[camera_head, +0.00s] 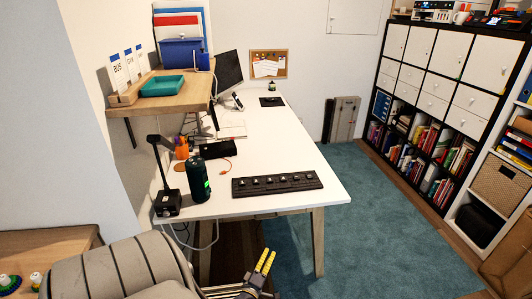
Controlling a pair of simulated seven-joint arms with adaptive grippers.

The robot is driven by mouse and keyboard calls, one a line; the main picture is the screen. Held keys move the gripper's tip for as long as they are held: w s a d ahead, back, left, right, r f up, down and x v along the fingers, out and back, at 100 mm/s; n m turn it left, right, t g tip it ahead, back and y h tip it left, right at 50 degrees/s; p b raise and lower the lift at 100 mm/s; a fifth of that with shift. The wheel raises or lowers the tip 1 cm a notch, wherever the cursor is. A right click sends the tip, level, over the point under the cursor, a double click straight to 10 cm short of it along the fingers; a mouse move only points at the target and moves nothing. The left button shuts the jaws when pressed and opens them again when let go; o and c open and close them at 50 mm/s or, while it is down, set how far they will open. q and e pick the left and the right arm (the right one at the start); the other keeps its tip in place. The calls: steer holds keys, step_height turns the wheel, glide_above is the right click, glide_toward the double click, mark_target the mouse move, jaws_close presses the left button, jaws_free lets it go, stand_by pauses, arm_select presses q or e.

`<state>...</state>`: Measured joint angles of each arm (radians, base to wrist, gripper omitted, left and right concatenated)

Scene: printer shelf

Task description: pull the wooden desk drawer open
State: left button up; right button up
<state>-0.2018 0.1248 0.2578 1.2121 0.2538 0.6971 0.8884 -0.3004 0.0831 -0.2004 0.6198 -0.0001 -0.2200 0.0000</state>
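The white desk (262,211) stands in the middle with its short edge towards me. A narrow strip of wood (268,215) shows under that edge, between the wooden legs; I cannot tell whether it is the drawer front, and no handle can be made out. My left gripper (265,262) has two yellow fingers pointing up. It is low at the bottom centre, in front of the desk and apart from it. Its fingers look close together, but at this angle I cannot tell whether they are shut. Nothing shows between them. My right gripper is not in view.
A black strip with knobs (276,184) and a dark green bottle (198,178) stand near the desk's front edge. A black lamp (166,202) stands at its left corner. A grey chair back (115,272) is at lower left. Teal carpet (390,230) lies clear to the right.

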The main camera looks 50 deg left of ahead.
arm_select(q)
steer(key=s+a+n+y, duration=0.2)
steer(key=a+n+y, duration=0.1)
steer(key=a+n, duration=0.15)
steer(key=shift+g, duration=0.3)
steer(key=x, duration=1.6)
steer(key=shift+w+a, duration=0.2)
steer(key=shift+a, duration=0.05)
jaws_close()
